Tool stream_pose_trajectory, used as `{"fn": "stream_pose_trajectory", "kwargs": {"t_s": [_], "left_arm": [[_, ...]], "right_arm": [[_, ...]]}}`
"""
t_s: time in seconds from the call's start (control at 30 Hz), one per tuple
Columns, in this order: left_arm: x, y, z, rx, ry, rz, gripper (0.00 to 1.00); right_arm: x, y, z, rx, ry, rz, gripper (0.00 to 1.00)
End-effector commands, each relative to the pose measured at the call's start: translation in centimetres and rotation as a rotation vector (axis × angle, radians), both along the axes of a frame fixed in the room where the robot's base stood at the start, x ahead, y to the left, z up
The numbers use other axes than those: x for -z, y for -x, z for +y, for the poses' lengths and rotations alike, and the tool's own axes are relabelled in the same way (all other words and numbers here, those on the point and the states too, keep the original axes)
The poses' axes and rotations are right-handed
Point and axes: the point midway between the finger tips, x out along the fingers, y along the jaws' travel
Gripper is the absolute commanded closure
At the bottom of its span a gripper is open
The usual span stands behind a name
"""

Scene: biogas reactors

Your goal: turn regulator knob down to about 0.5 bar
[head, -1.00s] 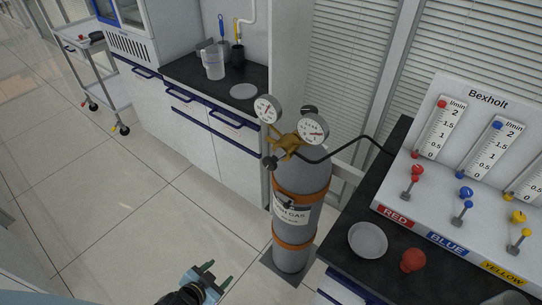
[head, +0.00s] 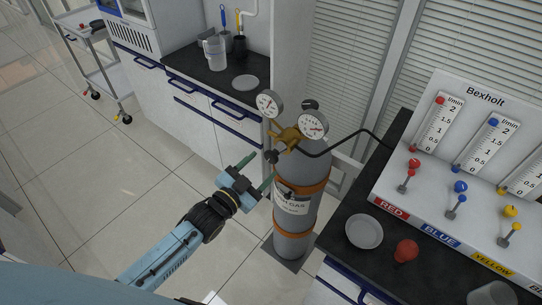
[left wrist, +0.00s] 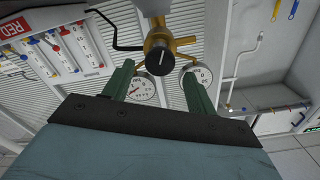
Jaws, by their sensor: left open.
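The regulator knob (head: 270,157) is a black round knob on the brass regulator (head: 287,138), on top of the grey gas cylinder (head: 293,222). In the left wrist view the knob (left wrist: 160,60) shows a white pointer line and sits ahead of the fingertips, between their lines. Two white dial gauges stand on the regulator, a left one (head: 268,103) and a right one (head: 313,124); their readings are too small to tell. My left gripper (head: 257,170) is open and empty, its green fingers just short of the knob and apart from it. My right gripper is not in view.
The flow panel (head: 480,115) with red, blue and yellow valves stands on the dark bench at right. A white dish (head: 364,231) and a red round object (head: 405,250) lie on that bench. A thin black hose (head: 345,143) runs from the regulator to the panel.

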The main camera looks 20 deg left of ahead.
Motion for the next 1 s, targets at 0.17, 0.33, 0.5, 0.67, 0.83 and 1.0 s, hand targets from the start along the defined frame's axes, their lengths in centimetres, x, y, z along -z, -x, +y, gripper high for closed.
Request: {"fn": "stream_pose_trajectory", "kwargs": {"t_s": [0.17, 0.33, 0.5, 0.67, 0.83, 1.0], "left_arm": [[-0.1, -3.0, -1.1, -0.001, 0.0, -0.001, 0.43], [0.0, -4.5, -1.7, 0.0, 0.001, 0.0, 0.43], [0.0, -5.0, -1.8, 0.001, 0.0, 0.001, 0.43], [0.0, -5.0, -1.8, 0.001, 0.0, 0.002, 0.43], [0.0, -5.0, -1.8, 0.0, 0.0, 0.001, 0.59], [0.0, -5.0, -1.8, 0.0, 0.0, 0.001, 0.81]], "right_arm": [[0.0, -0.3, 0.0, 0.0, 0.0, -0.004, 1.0], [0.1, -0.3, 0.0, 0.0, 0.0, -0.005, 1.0], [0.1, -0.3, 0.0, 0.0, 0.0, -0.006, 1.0], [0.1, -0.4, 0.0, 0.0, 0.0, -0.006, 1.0], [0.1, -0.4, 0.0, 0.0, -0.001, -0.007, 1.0], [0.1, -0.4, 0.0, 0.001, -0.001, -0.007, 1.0]]}}
